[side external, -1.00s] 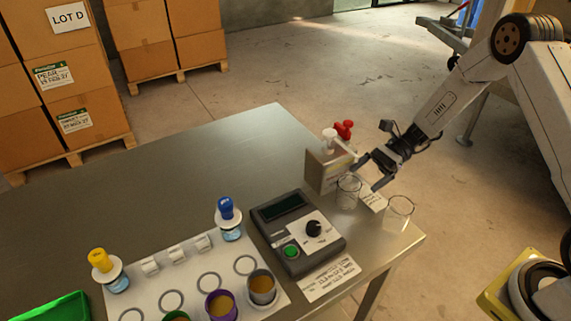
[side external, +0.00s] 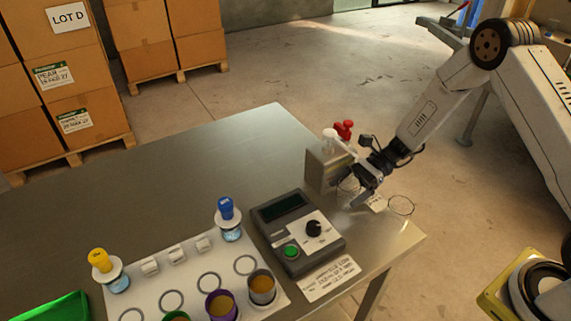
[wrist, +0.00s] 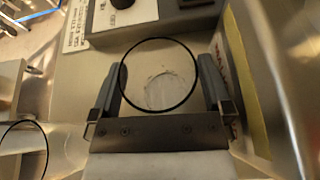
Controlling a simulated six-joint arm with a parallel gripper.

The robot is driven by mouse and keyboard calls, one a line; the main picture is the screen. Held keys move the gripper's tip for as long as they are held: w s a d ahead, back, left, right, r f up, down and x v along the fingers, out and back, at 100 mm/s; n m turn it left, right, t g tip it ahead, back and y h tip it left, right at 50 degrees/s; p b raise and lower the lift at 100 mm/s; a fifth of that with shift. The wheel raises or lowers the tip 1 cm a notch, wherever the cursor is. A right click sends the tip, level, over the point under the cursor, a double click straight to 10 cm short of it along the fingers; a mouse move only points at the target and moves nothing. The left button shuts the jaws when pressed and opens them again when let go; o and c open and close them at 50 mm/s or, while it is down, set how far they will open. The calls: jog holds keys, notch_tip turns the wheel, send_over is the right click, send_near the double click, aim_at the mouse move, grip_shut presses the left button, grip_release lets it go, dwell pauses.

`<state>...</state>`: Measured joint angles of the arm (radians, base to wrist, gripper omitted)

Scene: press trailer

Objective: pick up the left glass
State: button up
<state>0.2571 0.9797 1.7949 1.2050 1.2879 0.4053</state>
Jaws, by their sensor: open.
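The left glass (wrist: 160,76) is clear with a dark rim. In the wrist view it stands between the two fingers of my gripper (wrist: 160,82), one finger on each side. My gripper is open, and I cannot tell whether either finger touches the glass. In the side external view my gripper (side external: 351,192) is low over the table's right end and partly hides the left glass. The other clear glass (side external: 401,206) stands to the right, apart from the gripper. It also shows at the lower left of the wrist view (wrist: 23,150).
A box-like dispenser (side external: 325,170) with white and red tops stands close behind the gripper. A grey device (side external: 297,230) with a dial and green button is to the left. A white rack (side external: 190,285) holds cups and stamps. The table's edge is near on the right.

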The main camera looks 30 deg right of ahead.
aim_at(350, 179)
dwell(0.4)
jog(key=c, duration=1.3)
jog(key=shift+r, duration=0.15)
jog(key=shift+r, duration=1.6)
jog(key=d, duration=1.8)
jog(key=shift+s, duration=0.1)
